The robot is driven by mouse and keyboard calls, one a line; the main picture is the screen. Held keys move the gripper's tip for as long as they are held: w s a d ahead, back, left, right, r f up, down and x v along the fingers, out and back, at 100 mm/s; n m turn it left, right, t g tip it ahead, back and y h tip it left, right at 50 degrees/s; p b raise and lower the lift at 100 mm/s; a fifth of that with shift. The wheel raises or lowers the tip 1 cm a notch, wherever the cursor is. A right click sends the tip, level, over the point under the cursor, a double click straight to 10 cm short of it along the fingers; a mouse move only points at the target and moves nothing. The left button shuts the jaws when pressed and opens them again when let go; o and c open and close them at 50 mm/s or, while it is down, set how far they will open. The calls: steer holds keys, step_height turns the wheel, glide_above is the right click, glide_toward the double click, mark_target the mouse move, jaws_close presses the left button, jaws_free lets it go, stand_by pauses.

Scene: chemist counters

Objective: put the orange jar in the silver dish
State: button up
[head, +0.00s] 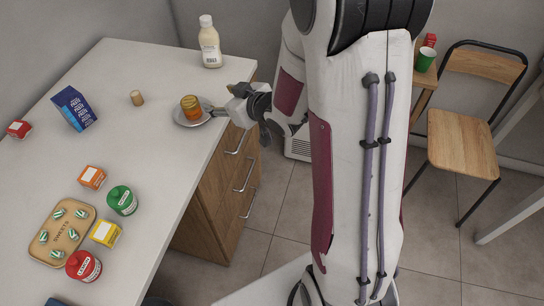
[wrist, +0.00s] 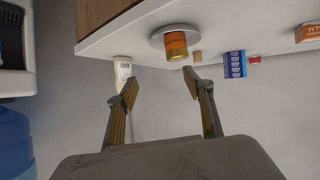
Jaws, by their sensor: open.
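The orange jar (head: 191,106) stands on the silver dish (head: 182,122) near the right edge of the counter in the head view. In the wrist view the jar (wrist: 176,46) shows ahead of the fingers, within the rim of the dish (wrist: 157,39). My gripper (head: 222,108) is beside the dish, just right of the jar in the head view. In the wrist view its two fingers (wrist: 160,82) are spread apart with nothing between them. The jar appears apart from the fingers.
A white bottle (head: 209,42) stands behind the dish. A small cork-coloured cylinder (head: 137,98) and a blue carton (head: 74,108) stand to the left. Several tins and boxes surround a sweets tray (head: 46,252) at the front. The counter's middle is clear.

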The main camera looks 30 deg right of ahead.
steer(key=s+d+r+m+g+h, duration=0.3)
steer(key=s+d+r+h, duration=0.1)
steer(key=s+r, duration=0.65)
steer(key=s+a+r+g, duration=0.1)
steer(key=s+a, duration=0.2)
steer(key=s, duration=0.7)
steer(key=s+a+r+m+g+y, duration=0.1)
steer(key=s+a+g, duration=0.1)
steer(key=s, duration=0.9)
steer(key=shift+a+r, duration=0.25)
steer(key=shift+a, duration=0.4)
